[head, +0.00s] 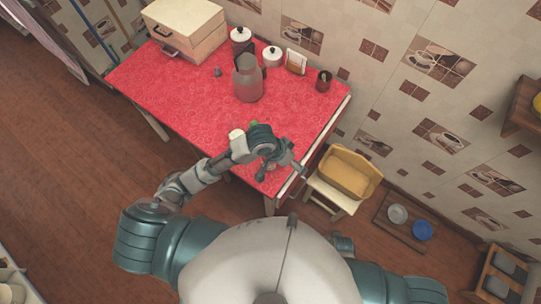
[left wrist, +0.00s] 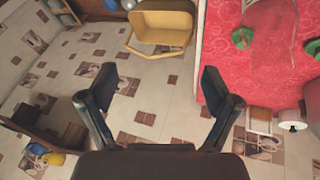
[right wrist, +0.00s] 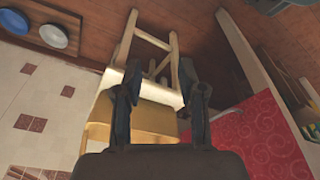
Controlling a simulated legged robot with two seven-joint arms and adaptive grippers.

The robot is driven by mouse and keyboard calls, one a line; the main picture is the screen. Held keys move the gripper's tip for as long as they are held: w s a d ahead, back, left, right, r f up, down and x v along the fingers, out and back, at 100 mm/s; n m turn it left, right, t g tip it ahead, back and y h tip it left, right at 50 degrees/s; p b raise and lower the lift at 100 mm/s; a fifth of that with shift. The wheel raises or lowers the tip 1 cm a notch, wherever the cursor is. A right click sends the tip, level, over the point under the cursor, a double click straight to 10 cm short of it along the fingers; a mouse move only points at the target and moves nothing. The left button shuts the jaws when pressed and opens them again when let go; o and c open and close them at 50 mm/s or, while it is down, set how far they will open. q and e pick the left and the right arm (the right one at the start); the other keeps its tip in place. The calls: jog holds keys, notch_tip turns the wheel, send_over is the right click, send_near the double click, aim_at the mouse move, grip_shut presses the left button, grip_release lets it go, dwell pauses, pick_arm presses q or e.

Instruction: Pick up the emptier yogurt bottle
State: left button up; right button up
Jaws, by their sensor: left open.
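Two green-topped objects, possibly the yogurt bottles, stand on the red counter in the left wrist view: one green top (left wrist: 242,38) and another at the right edge (left wrist: 313,46). I cannot tell their fill levels. In the head view a pale top (head: 237,134) shows beside my left arm; my arm hides much of that area. My left gripper (head: 284,165) is over the counter's near right part, open and empty; its spread fingers also show in the left wrist view (left wrist: 158,85). My right gripper (right wrist: 160,75) is open and empty, facing the chair beside the counter.
The red counter (head: 180,95) carries a grey pitcher (head: 247,80), white canisters (head: 272,56), a dark red cup (head: 323,80) and boxes (head: 184,25) at the back. A wall shelf (head: 522,118) is far right.

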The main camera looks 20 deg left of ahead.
pick_arm(q)
jog(key=w+a+r+n+g+y, duration=0.25)
jog(key=w+a+r+y, duration=0.3)
jog(key=a+r, duration=0.4)
notch_tip(320, 180, down, 17)
jog(key=shift+w+f+p, duration=0.2)
jog(key=shift+w+p, duration=0.1)
jog(key=shift+w, duration=0.1)
pick_arm(e)
jog(key=s+d+f+g, duration=0.1)
jog(key=s+d+f, duration=0.1)
jog(key=s+f, duration=1.2)
jog(key=s, duration=0.3)
jog(key=shift+d, duration=0.3)
pick_arm(q)
jog(key=shift+d+h, duration=0.1)
jog(key=shift+h, duration=0.15)
jog(key=c, duration=0.3)
grip_shut()
